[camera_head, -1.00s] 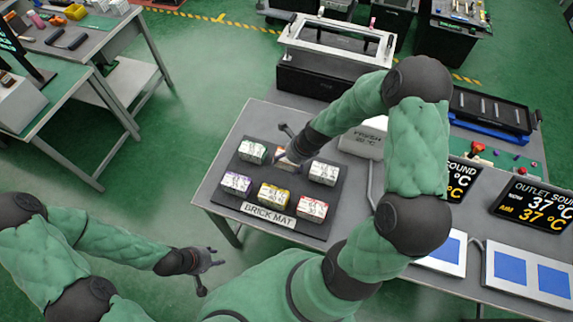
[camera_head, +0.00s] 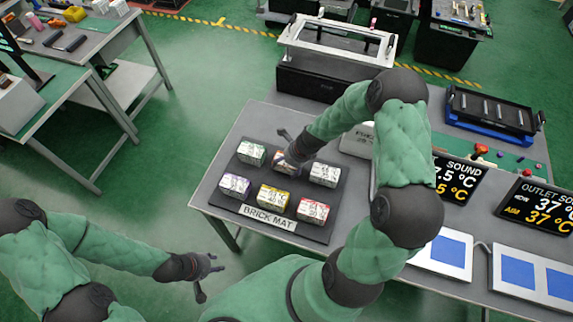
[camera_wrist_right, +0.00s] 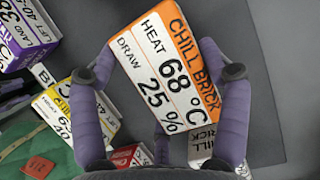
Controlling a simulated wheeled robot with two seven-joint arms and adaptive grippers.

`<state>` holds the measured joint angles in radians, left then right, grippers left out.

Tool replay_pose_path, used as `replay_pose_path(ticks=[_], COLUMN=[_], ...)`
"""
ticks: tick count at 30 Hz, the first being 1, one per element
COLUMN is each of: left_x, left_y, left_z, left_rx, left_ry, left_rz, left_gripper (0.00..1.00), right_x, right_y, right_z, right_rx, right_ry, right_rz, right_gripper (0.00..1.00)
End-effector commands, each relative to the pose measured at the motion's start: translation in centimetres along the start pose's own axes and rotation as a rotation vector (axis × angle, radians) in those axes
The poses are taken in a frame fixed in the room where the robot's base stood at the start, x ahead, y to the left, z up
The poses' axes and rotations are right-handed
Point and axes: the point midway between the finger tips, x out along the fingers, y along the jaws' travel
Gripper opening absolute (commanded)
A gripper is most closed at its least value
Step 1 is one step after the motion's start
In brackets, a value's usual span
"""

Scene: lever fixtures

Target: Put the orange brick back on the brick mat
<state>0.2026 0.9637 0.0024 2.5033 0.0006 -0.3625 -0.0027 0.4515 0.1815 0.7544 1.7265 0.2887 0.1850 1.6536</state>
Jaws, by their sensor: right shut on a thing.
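The orange brick (camera_wrist_right: 165,72), white with an orange "CHILL BRICK" strip, fills the middle of the right wrist view. My right gripper (camera_wrist_right: 168,75) is shut on it, with purple fingers on both sides. In the head view my right gripper (camera_head: 293,155) is over the back middle of the dark brick mat (camera_head: 256,210), and the orange brick is mostly hidden by it. I cannot tell whether the brick touches the mat. My left gripper (camera_head: 211,270) is open and empty, in front of the table at the left, away from the mat.
Around the held brick on the mat stand green (camera_head: 251,153), purple (camera_head: 235,186), yellow (camera_head: 273,197), red (camera_head: 313,211) and grey-white (camera_head: 324,174) bricks. A white box (camera_head: 358,140) stands right of the mat. Displays (camera_head: 535,207) and blue-square panels (camera_head: 527,275) fill the table's right.

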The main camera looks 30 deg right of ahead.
Motion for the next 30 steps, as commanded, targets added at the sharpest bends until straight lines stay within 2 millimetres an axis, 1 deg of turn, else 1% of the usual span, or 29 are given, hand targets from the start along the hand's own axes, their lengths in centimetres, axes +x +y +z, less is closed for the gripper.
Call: replay_pose_path(ticks=[2,3,5,16,19,23,30], left_x=[0.1,0.1,0.1,0.1,-0.2,-0.8,-2.4], left_y=[-0.1,-0.1,0.0,0.0,0.1,0.3,0.8], left_z=[0.0,0.0,0.0,0.0,0.0,0.0,0.1], left_rx=[0.000,0.000,0.000,0.000,0.000,0.000,0.000], left_ry=[0.000,0.000,0.000,0.000,0.000,0.000,0.000], left_rz=[0.000,0.000,0.000,0.000,0.000,0.000,0.000], left_gripper=[0.40,0.40,0.40,0.40,0.40,0.40,0.40], right_x=[0.2,0.3,0.2,0.1,-0.3,-2.1,-7.0], right_y=[0.0,0.0,0.0,0.0,0.0,0.0,-0.1], right_z=[-0.1,-0.1,-0.1,-0.1,0.1,0.1,0.1], right_rx=[0.001,0.001,0.001,0.000,0.000,0.000,0.001], right_ry=[0.000,0.000,0.000,0.000,0.000,0.000,-0.001], right_rz=[-0.001,0.001,0.001,0.000,-0.001,-0.001,-0.003], right_gripper=[0.31,0.82,0.99,1.00,1.00,1.00,1.00])
